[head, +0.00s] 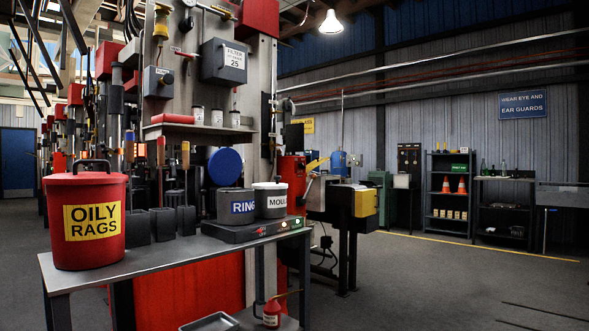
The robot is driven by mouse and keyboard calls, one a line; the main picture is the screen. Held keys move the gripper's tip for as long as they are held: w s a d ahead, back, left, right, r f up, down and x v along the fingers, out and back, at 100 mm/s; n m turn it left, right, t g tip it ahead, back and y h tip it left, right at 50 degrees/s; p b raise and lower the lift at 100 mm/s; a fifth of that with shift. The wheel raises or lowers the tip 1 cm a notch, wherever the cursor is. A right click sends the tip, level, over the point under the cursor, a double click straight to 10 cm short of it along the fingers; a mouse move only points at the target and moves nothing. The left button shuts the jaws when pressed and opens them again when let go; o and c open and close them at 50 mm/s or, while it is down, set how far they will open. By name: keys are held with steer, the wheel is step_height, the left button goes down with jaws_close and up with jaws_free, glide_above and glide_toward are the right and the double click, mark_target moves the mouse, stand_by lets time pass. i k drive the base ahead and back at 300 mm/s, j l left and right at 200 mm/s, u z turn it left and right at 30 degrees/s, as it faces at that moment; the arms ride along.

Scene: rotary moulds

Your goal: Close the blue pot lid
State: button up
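A round blue lid (225,167) stands upright at the back of a dark grey pot (223,206), open, its flat face toward me. I cannot make out the hinge between lid and pot. My gripper is not in view.
A light pot (270,201) marked "MOUL" with a pale lid on it stands touching or close to the right. A red "OILY RAGS" bin (86,221) stands at the bench's (165,257) left end. Dark blocks (163,223) stand left of the pot. A shelf (200,131) with cans hangs above.

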mark_target(225, 167)
steer(key=j+z, duration=0.85)
steer(key=j, duration=0.15)
steer(key=k+j+z, duration=0.15)
steer(key=j+z, duration=0.25)
steer(key=k+j, duration=0.1)
steer(key=j, duration=0.35)
steer(key=k+j, duration=0.15)
steer(key=j, duration=0.25)
steer(key=k+j, duration=0.1)
steer(key=j, duration=0.35)
steer(key=k+j, duration=0.15)
steer(key=j, duration=0.25)
steer(key=k+j, duration=0.1)
steer(key=j, duration=0.35)
steer(key=k+j, duration=0.1)
steer(key=j, duration=0.3)
steer(key=k+j, duration=0.15)
steer(key=j, duration=0.3)
steer(key=k+j, duration=0.1)
steer(key=j, duration=0.3)
steer(key=i+j, duration=0.35)
steer(key=k+j, duration=0.4)
steer(key=k, duration=0.15)
steer(key=i+j, duration=0.1)
steer(key=j, duration=0.75)
steer(key=i+j+z, duration=0.1)
steer(key=j, duration=0.75)
